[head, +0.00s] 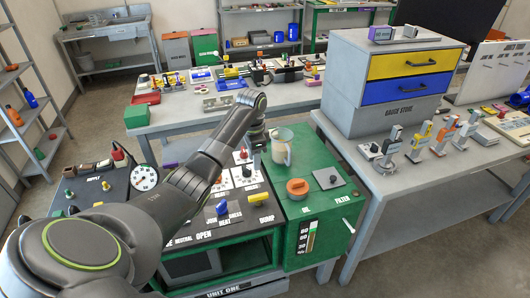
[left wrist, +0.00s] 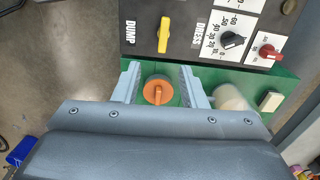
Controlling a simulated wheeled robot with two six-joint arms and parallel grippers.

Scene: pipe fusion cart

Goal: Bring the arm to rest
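My left arm (head: 190,185) reaches from the lower left over the fusion cart (head: 325,205). My left gripper (head: 258,138) is at its far end, above the panel and beside the clear jug (head: 281,146). In the left wrist view the two grey fingers of my left gripper (left wrist: 160,72) stand apart with nothing held. An orange knob (left wrist: 158,90) on the green cart top shows between them, below the fingers; it also shows in the head view (head: 298,187). My right gripper is not in view.
The panel has a yellow dump handle (left wrist: 164,35), a black dial (left wrist: 232,40) and a red dial (left wrist: 268,52). A grey table with a drawer cabinet (head: 385,85) stands at the right. A cluttered workbench (head: 170,118) stands behind. Open floor shows at the lower right.

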